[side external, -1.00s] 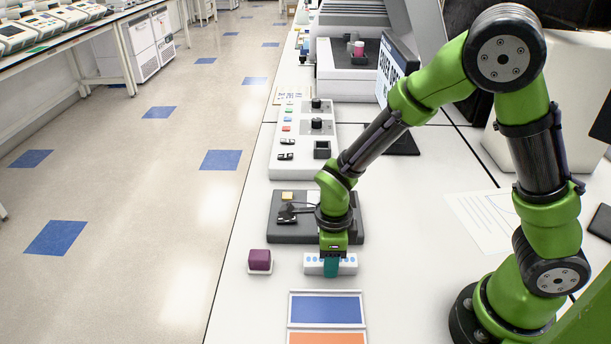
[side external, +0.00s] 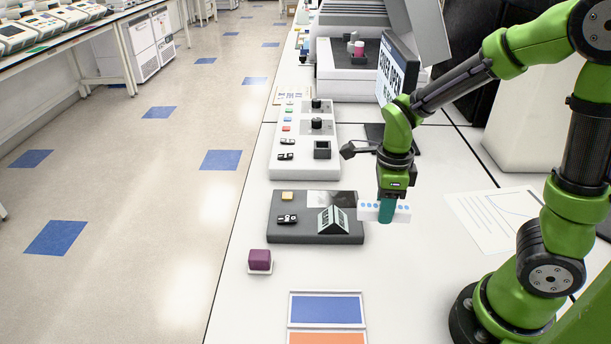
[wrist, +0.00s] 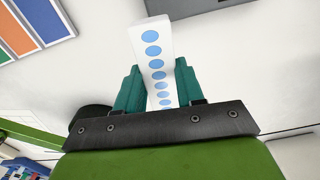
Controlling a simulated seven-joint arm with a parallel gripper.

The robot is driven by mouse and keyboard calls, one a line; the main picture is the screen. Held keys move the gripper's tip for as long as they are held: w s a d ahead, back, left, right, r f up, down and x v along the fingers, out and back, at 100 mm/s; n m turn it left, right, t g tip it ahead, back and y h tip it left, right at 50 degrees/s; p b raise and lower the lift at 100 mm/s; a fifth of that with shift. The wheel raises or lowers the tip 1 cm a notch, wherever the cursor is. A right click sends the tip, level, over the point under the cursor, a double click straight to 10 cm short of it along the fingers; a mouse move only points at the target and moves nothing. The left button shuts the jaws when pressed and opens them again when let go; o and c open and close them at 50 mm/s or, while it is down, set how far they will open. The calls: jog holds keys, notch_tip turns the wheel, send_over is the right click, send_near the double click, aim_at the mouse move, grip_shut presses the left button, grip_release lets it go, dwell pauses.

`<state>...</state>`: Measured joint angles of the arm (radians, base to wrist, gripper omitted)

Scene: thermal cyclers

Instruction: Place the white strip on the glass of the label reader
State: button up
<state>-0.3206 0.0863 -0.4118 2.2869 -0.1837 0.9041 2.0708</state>
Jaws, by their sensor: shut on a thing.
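The white strip (side external: 402,213) with a row of blue dots is held crosswise in my gripper (side external: 387,211), raised above the bench to the right of the dark grey label reader. In the wrist view the strip (wrist: 153,27) runs between the two teal fingers of my gripper (wrist: 157,85), which are shut on its sides. The label reader (side external: 287,236) lies flat on the bench with a small tent-shaped display, a yellow button and a black switch.
A purple block (side external: 260,260) sits on a small white base in front of the reader. A blue panel (side external: 325,307) and an orange one lie nearer. A white control box (side external: 303,150) stands behind the reader, and a tilted screen (side external: 398,70) at the back right.

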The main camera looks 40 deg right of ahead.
jog(key=shift+d+f+n, duration=0.1)
jog(key=shift+f+n, duration=0.05)
jog(key=shift+n, duration=0.25)
send_over(331, 199)
jog(key=shift+w+f, duration=0.1)
jog(key=shift+f, duration=2.4)
jog(key=shift+f, duration=0.2)
jog(key=o, duration=1)
jog(key=shift+o, duration=0.2)
jog(key=shift+r, duration=0.15)
